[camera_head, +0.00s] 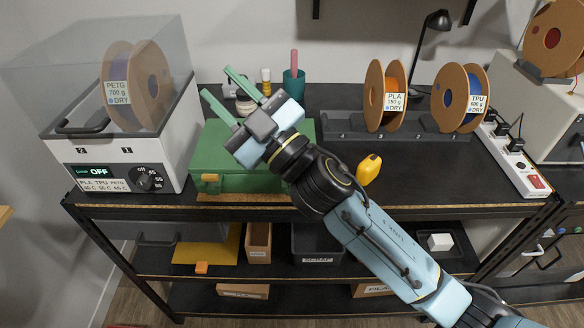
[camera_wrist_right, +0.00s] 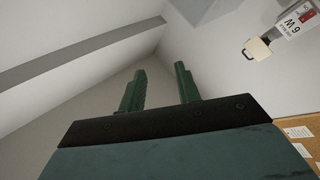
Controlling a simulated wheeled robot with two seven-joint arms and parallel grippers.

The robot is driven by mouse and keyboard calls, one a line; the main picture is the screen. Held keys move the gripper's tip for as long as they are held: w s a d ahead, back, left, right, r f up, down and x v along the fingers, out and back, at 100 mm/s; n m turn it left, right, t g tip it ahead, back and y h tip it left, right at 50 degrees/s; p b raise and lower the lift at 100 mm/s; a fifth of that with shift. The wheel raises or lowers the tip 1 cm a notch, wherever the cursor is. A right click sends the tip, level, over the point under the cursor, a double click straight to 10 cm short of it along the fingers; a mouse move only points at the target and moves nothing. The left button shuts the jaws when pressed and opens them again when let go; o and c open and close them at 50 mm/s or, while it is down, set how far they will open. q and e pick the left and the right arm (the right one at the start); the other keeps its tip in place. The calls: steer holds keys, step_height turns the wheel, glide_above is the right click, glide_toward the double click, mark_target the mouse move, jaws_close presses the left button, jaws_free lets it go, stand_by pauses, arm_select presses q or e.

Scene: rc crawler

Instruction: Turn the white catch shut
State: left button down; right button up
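I cannot pick out a white catch with certainty in either view. A small cream-white piece (camera_wrist_right: 257,48) shows at the upper right of the right wrist view, beside a white labelled panel (camera_wrist_right: 296,22); I cannot tell whether it is the catch. My right gripper (camera_head: 216,81) is raised above the green case (camera_head: 240,168), its two green fingers apart and nothing between them. In the right wrist view the fingers (camera_wrist_right: 160,72) also stand apart, with bare wall behind. My left gripper is not in view.
A white filament dryer (camera_head: 120,165) with a clear lid stands left, a spool inside. The green case has an orange latch (camera_head: 210,178). Spools (camera_head: 386,95) stand in a dark rack, and a power strip (camera_head: 515,165) lies right. A yellow tool (camera_head: 369,170) lies near my right forearm.

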steer(key=s+a+r+n+g+y, duration=0.35)
steer(key=s+a+n+g, duration=0.35)
steer(key=n+g, duration=0.6)
step_height(320, 180, down, 8)
steer(key=s+a+n+g+h, duration=0.2)
steer(key=s+n+g+h, duration=0.1)
steer(key=n+g+h, duration=0.5)
steer(key=w+d+f+m+t+h, duration=0.1)
steer(key=w+d+t+h, duration=0.2)
steer(key=w+d+h, duration=0.5)
steer(key=w+d+m+t+h, duration=0.1)
steer(key=w+d+t+h, duration=0.4)
steer(key=d, duration=0.5)
steer(key=shift+g+h, duration=0.6)
steer(key=shift+h, duration=0.05)
step_height(320, 180, down, 13)
steer(key=shift+d+f+p, duration=0.1)
steer(key=shift+d+p, duration=0.05)
steer(key=shift+p, duration=0.2)
jaws_close()
